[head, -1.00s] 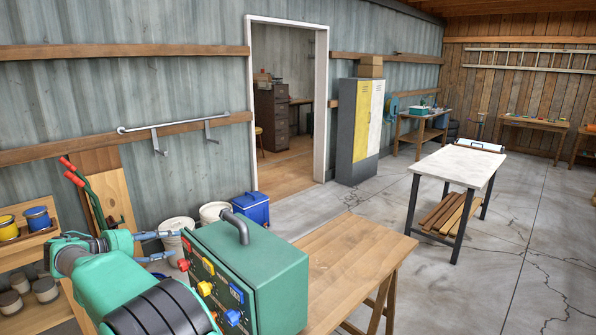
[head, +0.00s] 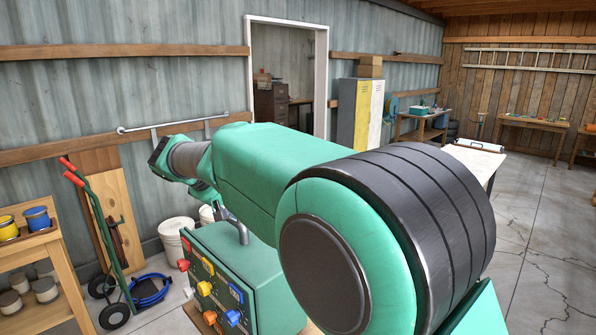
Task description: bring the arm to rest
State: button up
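My green and dark grey arm fills the middle and right of the head view, reaching toward the left above the green control box. Its far end, a dark joint, is in front of the grey wall. The arm hides part of the box.
A wooden shelf (head: 38,241) with paint cans is at the left, beside a hand truck (head: 122,265) with a blue hose (head: 151,289). White buckets (head: 176,238) stand behind the box. A grey and yellow locker (head: 360,112) is by the doorway. Bare floor (head: 545,235) shows at the right.

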jog(key=s+d+r+m+g+y, duration=0.1)
jog(key=s+d+m, duration=0.1)
jog(key=s+d, duration=0.9)
jog(key=s+d+r+m+g+y, duration=0.1)
jog(key=s+d+m+y, duration=0.1)
jog(key=s+d, duration=0.9)
jog(key=s+d+f+m+y, duration=0.1)
jog(key=s+d+f+m, duration=0.2)
jog(key=s, duration=0.8)
jog(key=s+d+f+m+y, duration=0.1)
jog(key=s+d+f+m, duration=0.2)
jog(key=s+d+f, duration=0.4)
jog(key=s+d, duration=0.3)
jog(key=s, duration=0.2)
jog(key=shift+y, duration=0.3)
jog(key=shift+d+f, duration=0.1)
